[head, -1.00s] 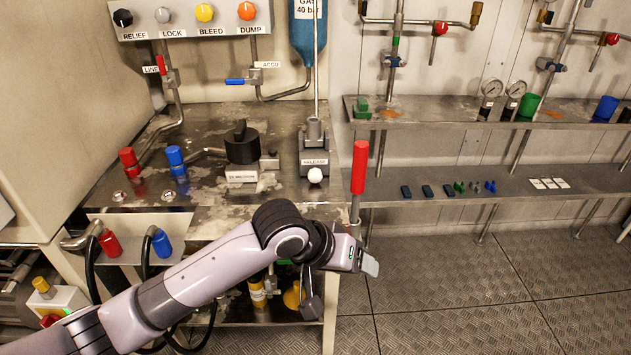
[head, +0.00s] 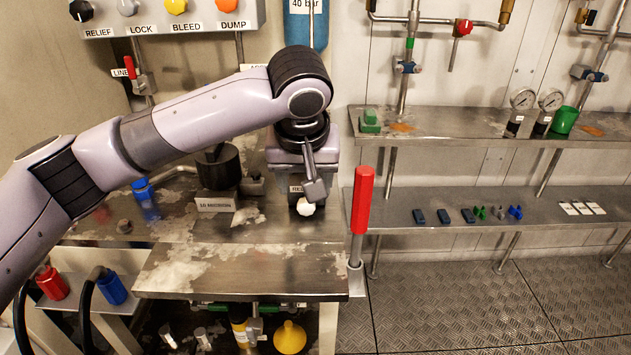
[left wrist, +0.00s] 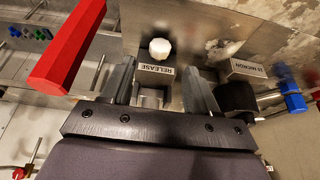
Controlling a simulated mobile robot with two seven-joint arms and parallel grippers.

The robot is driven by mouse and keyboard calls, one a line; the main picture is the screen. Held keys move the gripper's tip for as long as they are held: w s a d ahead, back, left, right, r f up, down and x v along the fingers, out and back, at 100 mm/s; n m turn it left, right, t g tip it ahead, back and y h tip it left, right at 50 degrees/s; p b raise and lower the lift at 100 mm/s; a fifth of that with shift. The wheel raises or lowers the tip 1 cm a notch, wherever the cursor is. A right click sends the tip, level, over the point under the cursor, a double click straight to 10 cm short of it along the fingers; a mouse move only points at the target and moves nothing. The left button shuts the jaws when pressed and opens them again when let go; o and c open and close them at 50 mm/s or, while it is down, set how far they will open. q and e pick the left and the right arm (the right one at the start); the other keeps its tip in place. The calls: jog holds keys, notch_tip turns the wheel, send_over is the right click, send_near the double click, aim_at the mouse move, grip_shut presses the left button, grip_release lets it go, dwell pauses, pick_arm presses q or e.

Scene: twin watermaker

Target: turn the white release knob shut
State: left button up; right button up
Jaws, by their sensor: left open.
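The white release knob (head: 305,207) sits on the front of a grey metal block with a RELEASE label, near the front of the metal bench. In the left wrist view the knob (left wrist: 160,48) lies ahead of the fingertips and between their lines. My left gripper (head: 314,188) is just above the knob in the head view, pointing down, and covers part of the block and label. In the left wrist view my left gripper (left wrist: 160,80) is open and empty, with the RELEASE label between its fingers. I see no contact with the knob. My right gripper is not in view.
A red-handled lever (head: 362,200) stands upright close to the right of the knob. A black round part with a label plate (head: 214,205) stands to the left. A blue fitting (head: 145,200) is farther left, partly behind my arm. The bench front (head: 240,270) is bare.

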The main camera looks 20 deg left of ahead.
aim_at(306, 202)
pick_arm(q)
jog(key=b+x, duration=0.1)
jog(key=x, duration=0.4)
jog(key=shift+w+a+f, duration=0.1)
jog(key=shift+w+f, duration=0.2)
jog(key=shift+f, duration=0.05)
jog(key=shift+w+f, duration=0.25)
jog(key=shift+f, duration=0.3)
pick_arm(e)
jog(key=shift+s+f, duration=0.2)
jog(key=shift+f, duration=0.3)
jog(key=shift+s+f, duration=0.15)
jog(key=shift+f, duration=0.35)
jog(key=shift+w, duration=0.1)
